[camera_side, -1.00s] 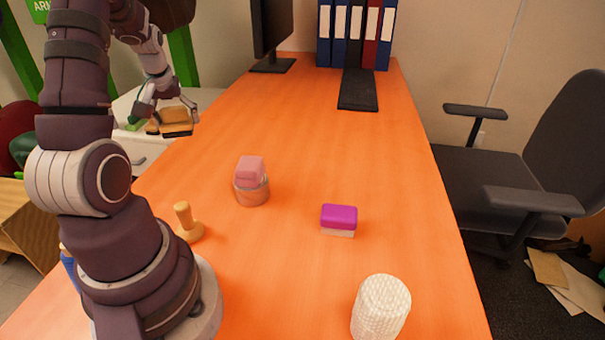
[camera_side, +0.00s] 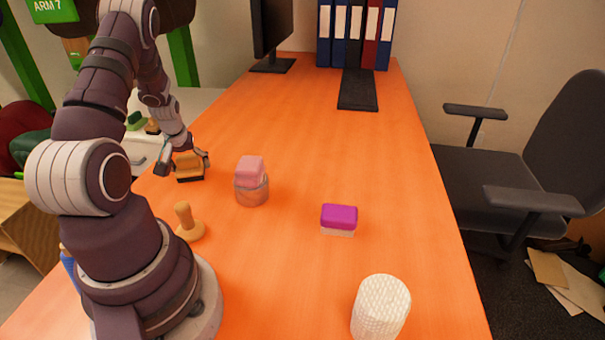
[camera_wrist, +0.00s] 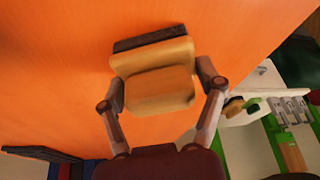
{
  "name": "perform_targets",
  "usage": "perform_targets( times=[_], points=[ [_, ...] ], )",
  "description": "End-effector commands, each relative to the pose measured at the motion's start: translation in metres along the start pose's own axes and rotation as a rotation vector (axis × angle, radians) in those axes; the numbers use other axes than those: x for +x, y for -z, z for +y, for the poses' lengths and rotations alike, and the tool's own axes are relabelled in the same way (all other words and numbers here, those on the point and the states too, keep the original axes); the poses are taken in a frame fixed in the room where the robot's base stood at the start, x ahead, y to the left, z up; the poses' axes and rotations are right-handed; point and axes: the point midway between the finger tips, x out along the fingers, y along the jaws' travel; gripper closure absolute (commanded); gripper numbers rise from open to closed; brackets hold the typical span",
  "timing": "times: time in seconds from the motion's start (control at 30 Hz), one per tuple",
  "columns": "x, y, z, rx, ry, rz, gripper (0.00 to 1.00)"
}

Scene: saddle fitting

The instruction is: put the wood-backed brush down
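The wood-backed brush (camera_side: 189,164) has a tan wooden block with a raised grip and a dark bristle side facing down. It is over the left edge area of the orange table (camera_side: 290,130). In the side view I cannot tell whether the bristles touch the tabletop. My gripper (camera_side: 185,161) has one finger on each side of the brush and is shut on it. In the wrist view the brush (camera_wrist: 155,80) sits between the two fingertips (camera_wrist: 160,88), with the orange tabletop behind it.
A wooden stamp-like knob (camera_side: 187,225) stands nearer. A purple-and-white block (camera_side: 339,218) and a white textured cylinder (camera_side: 380,310) stand further right.

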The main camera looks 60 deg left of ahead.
Motion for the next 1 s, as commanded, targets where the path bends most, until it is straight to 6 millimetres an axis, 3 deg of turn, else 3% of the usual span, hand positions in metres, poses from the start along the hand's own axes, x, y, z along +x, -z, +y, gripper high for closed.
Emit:
perform_targets(
  times=[0.03, 0.2, 0.57, 0.67, 1.0],
  points=[
    [0.000, 0.000, 0.000, 0.000, 0.000, 0.000, 0.23],
    [0.000, 0.000, 0.000, 0.000, 0.000, 0.000, 0.05],
    [-0.005, 0.002, 0.000, 0.000, 0.000, 0.002, 0.05],
    [-0.020, 0.003, 0.000, 0.000, 0.000, 0.003, 0.05],
    [-0.097, 0.002, 0.001, 0.000, -0.004, 0.006, 0.05]
  ],
)
